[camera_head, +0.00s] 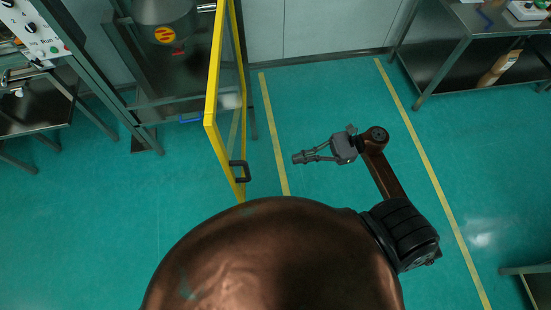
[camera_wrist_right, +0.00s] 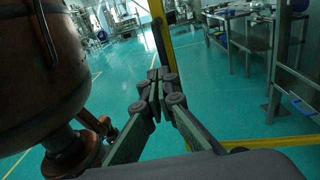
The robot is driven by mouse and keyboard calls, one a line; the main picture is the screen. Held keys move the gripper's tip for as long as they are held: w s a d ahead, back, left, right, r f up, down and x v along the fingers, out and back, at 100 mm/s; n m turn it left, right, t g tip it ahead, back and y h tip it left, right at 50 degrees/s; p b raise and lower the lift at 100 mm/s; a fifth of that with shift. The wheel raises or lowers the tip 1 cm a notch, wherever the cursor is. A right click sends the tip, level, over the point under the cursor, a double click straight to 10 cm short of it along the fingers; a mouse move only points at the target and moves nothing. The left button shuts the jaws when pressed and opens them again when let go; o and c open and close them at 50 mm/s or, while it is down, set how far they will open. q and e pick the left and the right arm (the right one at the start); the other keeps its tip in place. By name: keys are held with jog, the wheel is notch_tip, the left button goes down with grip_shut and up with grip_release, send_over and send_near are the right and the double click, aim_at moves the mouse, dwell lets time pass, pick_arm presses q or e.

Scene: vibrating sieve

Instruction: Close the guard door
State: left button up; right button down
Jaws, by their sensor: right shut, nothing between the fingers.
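The guard door (camera_head: 212,90) is a clear panel in a yellow frame. It stands open, swung out from the machine toward me. Its dark handle (camera_head: 240,171) is near the door's free edge, at the lower end in the head view. My right gripper (camera_head: 300,158) is to the right of the door, apart from the handle, with its fingers pointing left toward it. The fingers are shut and empty. In the right wrist view, the shut fingertips (camera_wrist_right: 158,75) lie in front of the door's yellow frame (camera_wrist_right: 268,143). My left gripper is not in view.
The machine (camera_head: 165,35) with its dark frame stands behind the door at upper left. A control panel (camera_head: 38,38) is at far left. A steel table (camera_head: 460,60) stands at upper right. The green floor between the yellow lines is clear.

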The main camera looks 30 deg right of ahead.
jog(key=p+x, duration=0.3)
jog(key=x, duration=1)
jog(key=shift+a+p, duration=0.2)
jog(key=shift+p, duration=0.15)
jog(key=shift+w, duration=0.1)
